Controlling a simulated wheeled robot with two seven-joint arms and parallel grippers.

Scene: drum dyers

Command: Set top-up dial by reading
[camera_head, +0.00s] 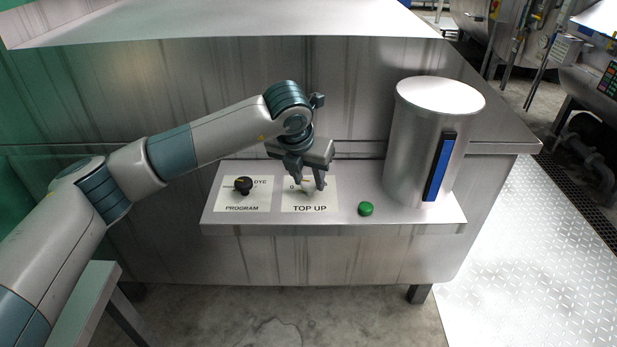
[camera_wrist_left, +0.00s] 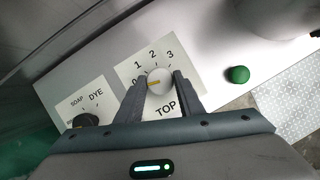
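The white top-up dial (camera_wrist_left: 159,81) sits on a TOP UP label with marks 0, 1, 2 and 3. Its yellow pointer line points left, near the 0. My left gripper (camera_head: 309,184) is over the dial, with one finger on each side of it. In the left wrist view the fingers (camera_wrist_left: 160,84) look open, with small gaps beside the dial; contact is hard to judge. The metal cylinder (camera_head: 415,140) at the right carries an upright gauge (camera_head: 439,168), blue over most of its height with a dark top. My right gripper is not in view.
A black PROGRAM dial (camera_head: 243,186) with SOAP and DYE marks is left of the top-up dial. A green button (camera_head: 365,209) is on the shelf (camera_head: 340,228) between the top-up label and the cylinder. A metal overhang (camera_head: 230,22) spans above.

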